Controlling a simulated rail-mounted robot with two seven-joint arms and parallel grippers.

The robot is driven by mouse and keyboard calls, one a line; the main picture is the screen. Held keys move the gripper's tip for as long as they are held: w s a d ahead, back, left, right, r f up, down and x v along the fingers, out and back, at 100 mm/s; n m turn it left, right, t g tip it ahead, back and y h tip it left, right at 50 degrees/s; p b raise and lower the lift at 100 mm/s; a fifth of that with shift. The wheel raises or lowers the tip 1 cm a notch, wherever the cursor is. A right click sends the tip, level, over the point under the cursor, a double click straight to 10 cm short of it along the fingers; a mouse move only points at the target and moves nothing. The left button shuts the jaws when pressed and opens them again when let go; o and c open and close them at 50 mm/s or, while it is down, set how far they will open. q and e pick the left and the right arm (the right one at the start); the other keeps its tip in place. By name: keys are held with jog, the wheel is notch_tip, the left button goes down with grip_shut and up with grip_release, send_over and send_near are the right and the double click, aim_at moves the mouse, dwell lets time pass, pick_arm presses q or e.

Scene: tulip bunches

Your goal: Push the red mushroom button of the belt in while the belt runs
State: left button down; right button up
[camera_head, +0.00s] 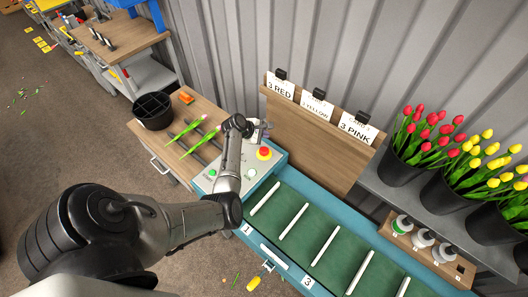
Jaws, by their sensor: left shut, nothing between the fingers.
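The red mushroom button (264,152) sits on a yellow base on the pale control box at the head of the belt. It is in plain view, and nothing visibly covers it. The belt (318,243) is green with white slats in a blue-teal frame. One picture cannot tell whether it runs. My left gripper (265,130) is shut and empty, just behind the red button in the picture. A gap shows between them; its height above the box is hard to judge. My right gripper is not in view.
A green button (212,173) and a white knob (252,172) share the control box. Two tulips lie on the wooden cabinet beside a divided black pot (153,111). A wooden sign board (320,138) stands behind the belt. Black buckets of tulips (405,160) stand at right.

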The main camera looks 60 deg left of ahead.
pick_arm(q)
jog(key=b, duration=0.5)
send_over(264, 151)
notch_tip(264, 151, down, 5)
jog(key=shift+f, duration=0.1)
jog(key=shift+f+b, duration=0.65)
jog(key=shift+f, duration=0.55)
dwell(0.8)
jog(key=shift+f, duration=0.65)
dwell(0.7)
jog(key=shift+r+p, duration=0.7)
jog(key=shift+p, duration=0.1)
jog(key=shift+r, duration=0.15)
